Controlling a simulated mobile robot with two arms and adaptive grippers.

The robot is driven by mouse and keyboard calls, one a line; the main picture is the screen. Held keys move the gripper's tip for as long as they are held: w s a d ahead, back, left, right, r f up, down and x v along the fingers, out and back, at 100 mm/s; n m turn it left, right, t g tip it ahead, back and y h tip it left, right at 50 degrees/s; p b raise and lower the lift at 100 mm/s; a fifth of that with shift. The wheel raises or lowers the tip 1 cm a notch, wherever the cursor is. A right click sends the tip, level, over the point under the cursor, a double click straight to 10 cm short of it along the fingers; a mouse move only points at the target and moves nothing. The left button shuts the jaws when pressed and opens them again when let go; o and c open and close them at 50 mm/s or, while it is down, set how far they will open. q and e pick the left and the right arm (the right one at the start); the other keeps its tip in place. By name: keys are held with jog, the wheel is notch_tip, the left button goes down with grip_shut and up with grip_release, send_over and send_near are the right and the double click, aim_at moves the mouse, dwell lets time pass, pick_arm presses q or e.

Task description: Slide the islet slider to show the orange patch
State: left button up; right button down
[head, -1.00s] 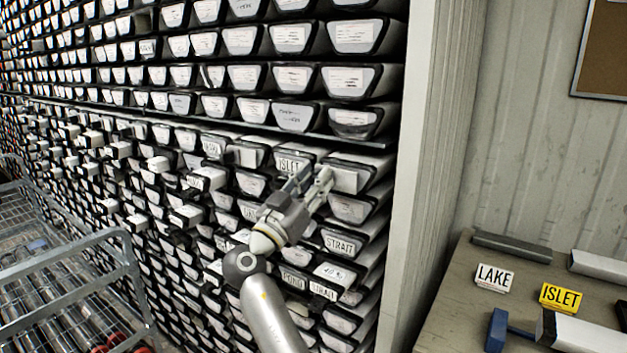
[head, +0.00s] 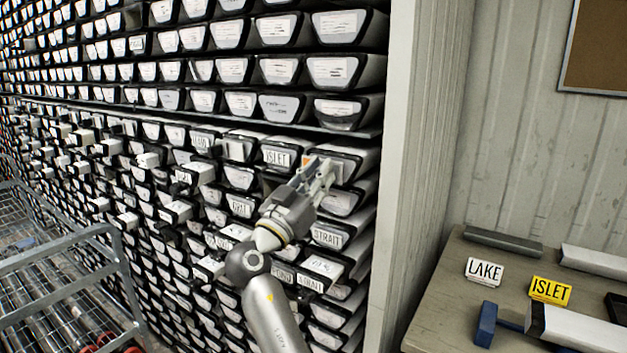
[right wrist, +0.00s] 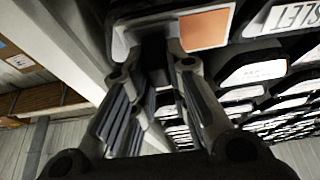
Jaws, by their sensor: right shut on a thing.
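The islet slider (head: 338,170) is a pale plate on the liner front at the right end of its row. The ISLET label (head: 277,157) is on the liner front to its left; it also shows in the right wrist view (right wrist: 291,14). An orange patch (right wrist: 206,29) is uncovered beside the slider, on the side toward the label. It is a small sliver (head: 306,161) in the head view. My right gripper (head: 318,172) is shut on the slider, and its fingers (right wrist: 155,62) hide part of it. My left gripper is out of view.
Rows of liners with white fronts fill the rack, several with blocks jutting out. A pale rack side wall (head: 400,200) stands close on the right. A table (head: 450,300) holds a LAKE sign (head: 484,271) and a yellow ISLET sign (head: 550,290). A wire cart (head: 70,255) stands left.

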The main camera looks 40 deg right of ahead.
jog(key=c, duration=1.6)
grip_release()
jog(key=shift+s+d+f, duration=0.1)
jog(key=shift+s+d, duration=0.05)
jog(key=shift+c, duration=0.2)
jog(key=shift+o, duration=1.3)
jog(key=shift+s, duration=0.15)
jog(key=v, duration=1.2)
